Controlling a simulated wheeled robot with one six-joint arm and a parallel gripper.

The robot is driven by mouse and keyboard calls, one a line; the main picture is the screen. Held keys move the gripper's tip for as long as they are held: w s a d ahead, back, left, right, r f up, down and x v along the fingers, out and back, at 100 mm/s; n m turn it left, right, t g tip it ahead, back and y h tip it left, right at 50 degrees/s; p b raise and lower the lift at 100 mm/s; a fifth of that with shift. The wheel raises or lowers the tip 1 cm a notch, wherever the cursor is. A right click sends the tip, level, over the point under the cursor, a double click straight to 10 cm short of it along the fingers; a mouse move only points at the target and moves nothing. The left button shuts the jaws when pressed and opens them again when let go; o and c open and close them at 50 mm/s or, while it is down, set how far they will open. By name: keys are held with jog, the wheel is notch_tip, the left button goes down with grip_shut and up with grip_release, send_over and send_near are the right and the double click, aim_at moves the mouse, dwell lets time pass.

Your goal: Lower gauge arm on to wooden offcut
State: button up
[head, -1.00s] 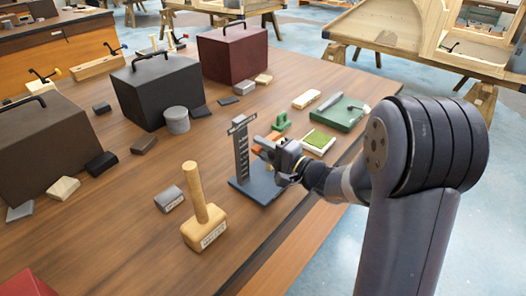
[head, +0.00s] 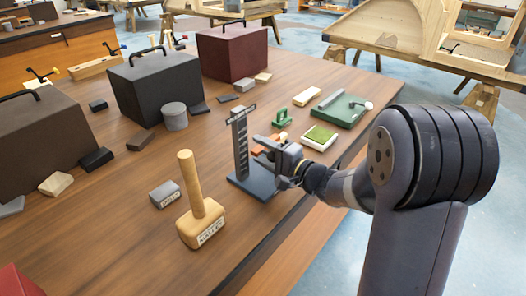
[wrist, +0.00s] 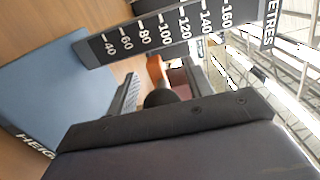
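The height gauge has a dark upright scale (head: 241,148) on a blue-grey base (head: 250,184) near the table's front edge. In the wrist view its scale (wrist: 165,33) runs across the top, with the base (wrist: 60,92) at left. My gripper (head: 263,149) is beside the upright, on its right and above the base. In the wrist view my gripper (wrist: 163,88) has its fingers apart, with a dark round knob (wrist: 160,98) between them and visible gaps. An orange part (wrist: 154,68) shows beyond the knob. I cannot clearly make out the gauge arm or an offcut under it.
A wooden mallet (head: 202,218) and a grey labelled block (head: 165,194) stand left of the gauge. A green-topped block (head: 320,137), a green clamp-like piece (head: 283,117) and a green tray (head: 342,109) lie behind my gripper. Dark boxes (head: 155,88) stand farther back.

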jog(key=shift+d, duration=0.1)
jog(key=b+v, duration=0.1)
jog(key=v, duration=0.9)
jog(key=shift+s+d+b, duration=0.25)
jog(key=shift+s+b, duration=0.05)
jog(key=shift+b, duration=0.1)
jog(key=p+x, duration=0.2)
jog(key=x, duration=0.9)
jog(key=shift+r, duration=0.1)
jog(key=shift+w+r+p, duration=0.1)
jog(key=shift+r+p, duration=0.25)
jog(key=shift+p, duration=0.15)
jog(key=shift+r+p, duration=0.35)
jog(key=shift+p, duration=0.1)
